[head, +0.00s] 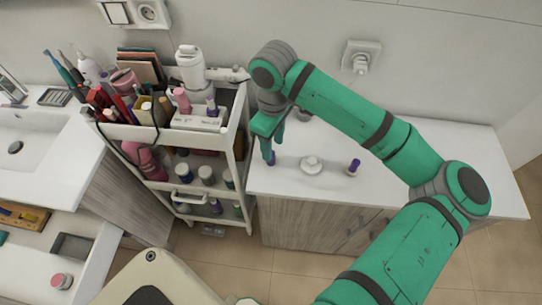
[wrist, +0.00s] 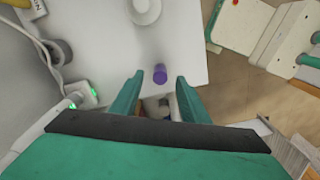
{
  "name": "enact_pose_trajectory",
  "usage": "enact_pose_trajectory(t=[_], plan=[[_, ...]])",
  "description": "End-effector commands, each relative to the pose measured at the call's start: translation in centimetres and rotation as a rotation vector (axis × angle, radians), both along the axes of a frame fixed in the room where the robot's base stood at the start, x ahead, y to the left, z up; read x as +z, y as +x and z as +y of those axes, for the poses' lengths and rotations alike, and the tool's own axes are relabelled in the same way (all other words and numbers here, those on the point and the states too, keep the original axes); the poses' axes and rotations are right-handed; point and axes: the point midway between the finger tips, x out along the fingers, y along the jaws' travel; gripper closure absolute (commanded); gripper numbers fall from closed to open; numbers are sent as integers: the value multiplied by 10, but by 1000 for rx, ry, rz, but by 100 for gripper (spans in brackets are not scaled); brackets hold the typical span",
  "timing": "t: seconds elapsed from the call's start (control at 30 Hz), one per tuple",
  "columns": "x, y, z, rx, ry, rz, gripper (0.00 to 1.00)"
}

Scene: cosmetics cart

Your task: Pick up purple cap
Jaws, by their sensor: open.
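The purple cap (wrist: 160,73) is on the white countertop near its edge, between and just ahead of my open fingertips in the wrist view. My gripper (wrist: 160,84) is open and empty, pointing down toward the cap. In the head view my gripper (head: 272,145) is over the counter's left end, and the cap (head: 271,159) shows at its fingertips, partly hidden. Whether a finger touches it, I cannot tell. A second purple-topped item (head: 354,166) stands farther right on the counter.
A white round lidded object (head: 311,165) stands on the counter (head: 400,200) between the two purple items. A white cart (head: 245,150) full of cosmetics stands close left of my gripper. A wall socket (head: 360,58) with a plug is behind. The counter's right part is clear.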

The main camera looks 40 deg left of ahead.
Motion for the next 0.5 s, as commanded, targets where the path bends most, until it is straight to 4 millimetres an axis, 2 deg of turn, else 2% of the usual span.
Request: enact_pose_trajectory(t=[0.3,0.5], plan=[[-40,-2,2,-1,0,2,59],[-51,-2,2,0,2,1,59]])
